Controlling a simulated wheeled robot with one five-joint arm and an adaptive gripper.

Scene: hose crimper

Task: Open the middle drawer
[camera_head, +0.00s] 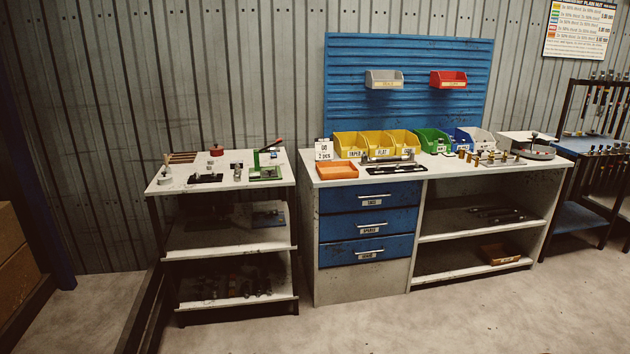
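The middle drawer (340,228) is the second of three blue drawers in the left part of the white workbench. It looks closed, with its front level with the others. Its pale bar handle (370,225) runs across the front, above a small white label. The top drawer (335,202) and the bottom drawer (335,254) also look closed. My gripper is not in view, so its state and its distance from the drawer are hidden.
The workbench top (440,172) holds several coloured bins and an orange tray (337,171). A white shelf cart (230,246) with tools stands left of the drawers. A dark rack (582,150) stands at right. Concrete floor (420,325) in front of the drawers is clear.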

